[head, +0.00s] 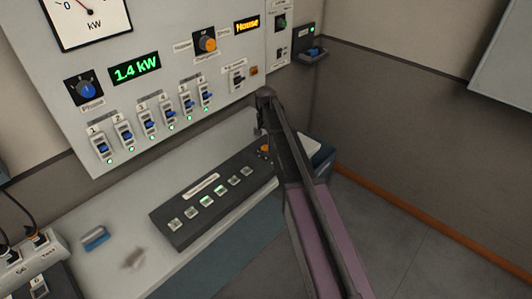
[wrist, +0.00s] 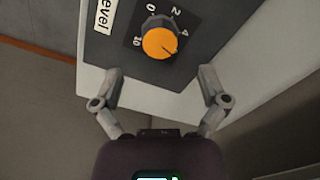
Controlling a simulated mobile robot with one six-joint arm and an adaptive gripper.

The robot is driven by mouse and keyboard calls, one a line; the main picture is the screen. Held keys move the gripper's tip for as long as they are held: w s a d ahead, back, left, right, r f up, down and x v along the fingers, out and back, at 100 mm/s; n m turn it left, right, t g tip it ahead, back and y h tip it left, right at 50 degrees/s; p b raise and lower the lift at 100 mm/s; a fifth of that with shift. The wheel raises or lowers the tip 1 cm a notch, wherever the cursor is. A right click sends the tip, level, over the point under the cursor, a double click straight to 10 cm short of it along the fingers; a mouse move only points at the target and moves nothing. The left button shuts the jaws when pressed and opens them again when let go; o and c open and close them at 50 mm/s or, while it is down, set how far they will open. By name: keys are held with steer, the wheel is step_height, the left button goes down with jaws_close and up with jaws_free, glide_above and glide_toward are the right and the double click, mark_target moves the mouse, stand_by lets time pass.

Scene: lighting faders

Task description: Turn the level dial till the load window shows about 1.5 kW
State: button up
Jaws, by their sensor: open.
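The load window (head: 134,68) on the wall panel reads 1.4 kW in green digits. The level dial (wrist: 160,40) is an orange knob on a dark plate marked with a number scale and the word Level, in the upper middle of the wrist view. In the head view, only a bit of the orange dial (head: 264,150) shows beside my arm, on the right end of the desk console. My gripper (wrist: 160,75) is open and empty. Its fingers are spread left and right, nearer the camera than the dial, and apart from it.
The dark console (head: 180,238) has several lit buttons and lies on a pale desk. Several blue switches (head: 146,122) and a blue Phase knob (head: 88,90) are on the panel. A blue-and-grey object (head: 95,238) lies at left. The floor (head: 410,240) at right is clear.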

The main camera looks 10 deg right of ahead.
mark_target(266, 148)
steer(key=shift+f+b, duration=2.75)
steer(key=shift+f, duration=0.3)
steer(key=c, duration=1.2)
